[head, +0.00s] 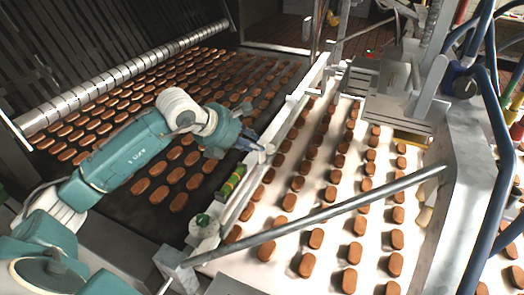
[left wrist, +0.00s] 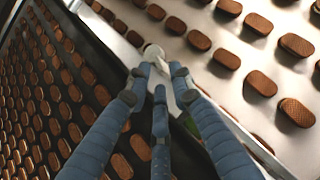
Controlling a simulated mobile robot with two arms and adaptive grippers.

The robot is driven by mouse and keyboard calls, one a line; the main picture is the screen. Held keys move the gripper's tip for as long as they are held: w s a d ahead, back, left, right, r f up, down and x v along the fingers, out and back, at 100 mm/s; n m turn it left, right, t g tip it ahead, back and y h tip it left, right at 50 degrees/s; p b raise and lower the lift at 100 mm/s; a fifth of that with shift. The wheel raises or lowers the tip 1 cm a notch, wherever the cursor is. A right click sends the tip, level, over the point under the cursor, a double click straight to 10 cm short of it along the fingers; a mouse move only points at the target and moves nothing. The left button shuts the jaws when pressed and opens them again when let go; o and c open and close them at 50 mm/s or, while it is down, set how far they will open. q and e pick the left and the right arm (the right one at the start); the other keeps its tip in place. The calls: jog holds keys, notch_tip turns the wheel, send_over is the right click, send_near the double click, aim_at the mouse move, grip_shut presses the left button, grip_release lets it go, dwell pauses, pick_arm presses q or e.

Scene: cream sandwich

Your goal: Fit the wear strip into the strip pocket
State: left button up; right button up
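My left gripper (head: 262,150) reaches in from the left to the pale rail (head: 282,133) between the dark belt and the white belt. In the left wrist view its blue fingers (left wrist: 160,75) come close together over this rail. A small white rounded piece (left wrist: 154,52) shows at the fingertips; I cannot tell whether it is held or part of the rail. I cannot clearly make out the wear strip or the strip pocket. My right gripper is not in view.
Brown biscuits cover the dark belt (head: 160,210) and the white belt (head: 285,222) on both sides of the rail. A grey bar (head: 330,212) crosses above the white belt. A metal machine housing (head: 390,95) stands at the back right; blue pipes (head: 490,190) run along the right.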

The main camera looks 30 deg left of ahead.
aim_at(261, 161)
pick_arm(q)
jog(key=shift+w+d+f+p, duration=0.1)
jog(key=shift+w+f+p, duration=0.1)
jog(key=shift+p, duration=0.1)
jog(key=p+x, duration=0.2)
jog(key=x, duration=0.2)
jog(key=shift+f, duration=0.15)
jog(key=shift+w+f, duration=0.15)
jog(key=shift+w, duration=0.05)
grip_shut()
